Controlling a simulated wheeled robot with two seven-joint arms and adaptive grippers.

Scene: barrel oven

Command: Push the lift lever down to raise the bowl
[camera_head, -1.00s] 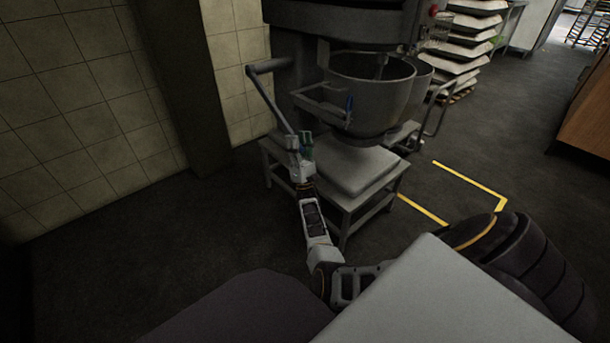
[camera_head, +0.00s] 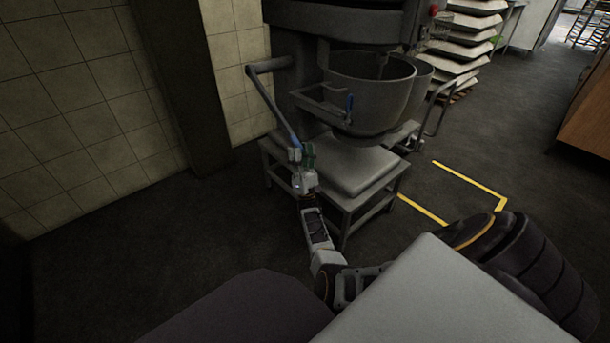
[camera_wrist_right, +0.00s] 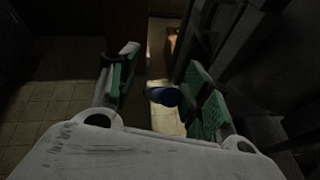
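The lift lever (camera_head: 266,98) is a long grey bar on the left side of the mixer, sloping down to a blue handle end (camera_head: 292,138). The blue end also shows in the right wrist view (camera_wrist_right: 163,96), between my fingers and closer to the right-hand one. My right gripper (camera_head: 302,156) is open at the lever's lower end, its green-padded fingers apart; contact is hard to tell. It also shows in the wrist view (camera_wrist_right: 162,98). The grey bowl (camera_head: 368,100) sits under the mixer head (camera_head: 340,20). My left gripper is not in view.
A tiled wall (camera_head: 85,100) and dark pillar (camera_head: 180,85) are at left. Stacked trays (camera_head: 466,45) stand behind. The floor at left is clear.

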